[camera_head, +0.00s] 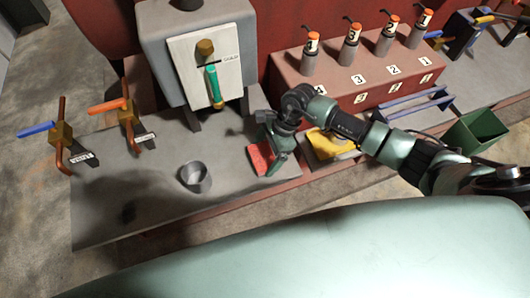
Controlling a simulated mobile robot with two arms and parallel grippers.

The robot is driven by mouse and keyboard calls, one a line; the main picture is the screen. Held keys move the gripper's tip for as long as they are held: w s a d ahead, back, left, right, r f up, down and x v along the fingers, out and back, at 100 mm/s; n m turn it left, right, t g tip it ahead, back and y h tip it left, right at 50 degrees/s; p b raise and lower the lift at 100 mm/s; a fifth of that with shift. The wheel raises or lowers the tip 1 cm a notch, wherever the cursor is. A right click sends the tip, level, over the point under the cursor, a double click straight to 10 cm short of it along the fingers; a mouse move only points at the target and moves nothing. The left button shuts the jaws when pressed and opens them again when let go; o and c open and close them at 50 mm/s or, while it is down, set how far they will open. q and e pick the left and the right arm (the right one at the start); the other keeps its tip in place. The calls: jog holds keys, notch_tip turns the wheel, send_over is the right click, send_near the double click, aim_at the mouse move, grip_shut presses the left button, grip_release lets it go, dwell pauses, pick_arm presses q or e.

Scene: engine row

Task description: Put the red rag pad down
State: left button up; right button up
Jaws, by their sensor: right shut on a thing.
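The red rag pad (261,157) is at the right part of the grey bench top (150,200), partly covered by my right gripper. My right gripper (272,160) points down and is shut on the red rag pad. The pad is at or just above the bench surface; I cannot tell whether it touches. My left gripper does not show.
A grey cup (195,177) stands left of the pad. A yellow pad (330,143) lies on a tray under my right arm. A panel with a green handle (213,86) stands behind. Valves with orange (109,106) and blue (37,129) handles are left. A green bin (474,134) is right.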

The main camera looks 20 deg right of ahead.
jog(key=shift+f, duration=0.15)
jog(key=o, duration=1.1)
jog(key=shift+c, duration=0.2)
jog(key=shift+r, duration=0.3)
jog(key=b+v, duration=0.4)
jog(key=v, duration=0.8)
